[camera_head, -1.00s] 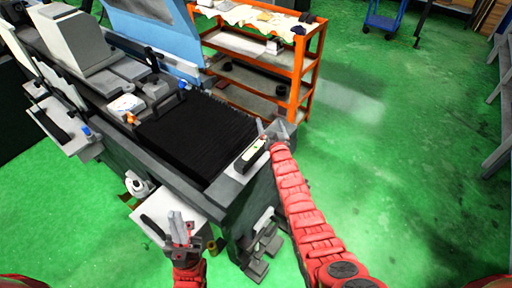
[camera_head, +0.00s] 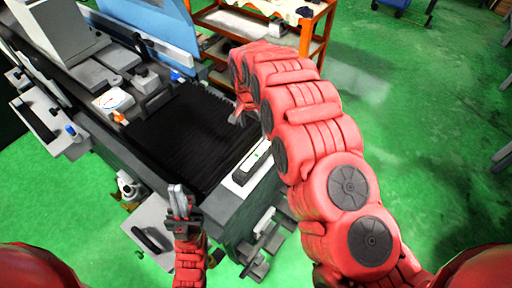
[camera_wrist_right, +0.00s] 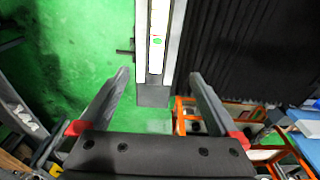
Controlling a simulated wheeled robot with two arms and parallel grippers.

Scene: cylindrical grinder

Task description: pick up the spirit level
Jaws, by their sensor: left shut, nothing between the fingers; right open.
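The spirit level (camera_head: 250,163) is a short, dark-and-light bar with a green vial. It lies on the pale near end of the grinder table, beside the black ribbed cover. In the right wrist view the spirit level (camera_wrist_right: 157,41) runs lengthwise at top centre, ahead of the fingers. My right gripper (camera_wrist_right: 158,78) is open and empty, its fingers spread to either side of the level's line and apart from it. In the head view my right arm bends over beside the level and its fingers are mostly hidden. My left gripper (camera_head: 178,192) is shut and empty, left of the table end.
The black ribbed cover (camera_head: 190,135) lies left of the level. An orange shelf rack (camera_head: 312,38) stands behind my right arm. A grey panel with a black handle (camera_head: 152,238) lies below my left gripper. Green floor (camera_head: 420,150) is open at right.

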